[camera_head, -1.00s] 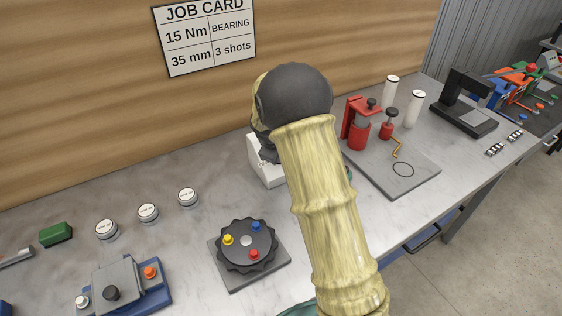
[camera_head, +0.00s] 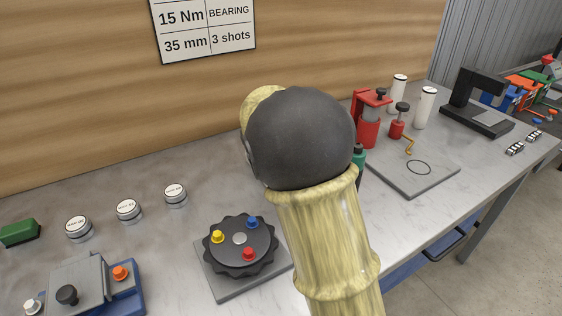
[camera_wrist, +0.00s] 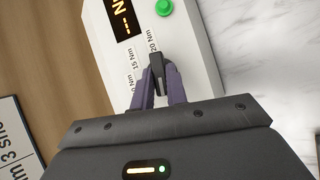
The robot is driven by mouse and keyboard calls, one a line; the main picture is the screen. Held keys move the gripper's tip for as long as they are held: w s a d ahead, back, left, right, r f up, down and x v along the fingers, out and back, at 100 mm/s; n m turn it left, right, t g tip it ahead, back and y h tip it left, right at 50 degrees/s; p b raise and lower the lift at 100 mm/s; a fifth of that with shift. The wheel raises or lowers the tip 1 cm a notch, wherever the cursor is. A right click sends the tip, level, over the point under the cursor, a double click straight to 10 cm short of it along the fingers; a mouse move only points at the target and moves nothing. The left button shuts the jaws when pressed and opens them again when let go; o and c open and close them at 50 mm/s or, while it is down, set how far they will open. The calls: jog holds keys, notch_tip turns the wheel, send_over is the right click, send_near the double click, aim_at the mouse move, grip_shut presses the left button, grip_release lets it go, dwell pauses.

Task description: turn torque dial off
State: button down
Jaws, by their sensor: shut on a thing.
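In the wrist view, a white control box (camera_wrist: 195,65) carries a dark display (camera_wrist: 121,20), a green button (camera_wrist: 164,8) and torque labels reading 20 Nm, 15 Nm and one partly hidden. The torque dial (camera_wrist: 156,62) is a small black knob beside these labels. My gripper (camera_wrist: 158,82) is shut on the dial, with its dark purple fingers on either side of it. The fingers hide much of the dial, so I cannot tell its exact setting. In the head view, my arm hides the box, the dial and my gripper.
A round black dial plate (camera_head: 240,243) with coloured knobs sits left of my arm. Several white-topped buttons (camera_head: 127,209) and a blue-grey fixture (camera_head: 95,285) lie further left. A job card (camera_head: 205,30) hangs behind.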

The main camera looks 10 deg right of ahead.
jog(key=shift+a+n+t+b, duration=0.1)
jog(key=shift+n+t+b, duration=0.45)
jog(key=shift+b, duration=0.5)
jog(key=shift+r+n+b, duration=0.1)
jog(key=shift+n+b, duration=0.15)
jog(key=shift+b, duration=0.05)
jog(key=c, duration=1.4)
grip_release()
jog(key=p+v, duration=0.1)
jog(key=v, duration=1.6)
jog(key=shift+s, duration=0.2)
jog(key=shift+r, duration=0.1)
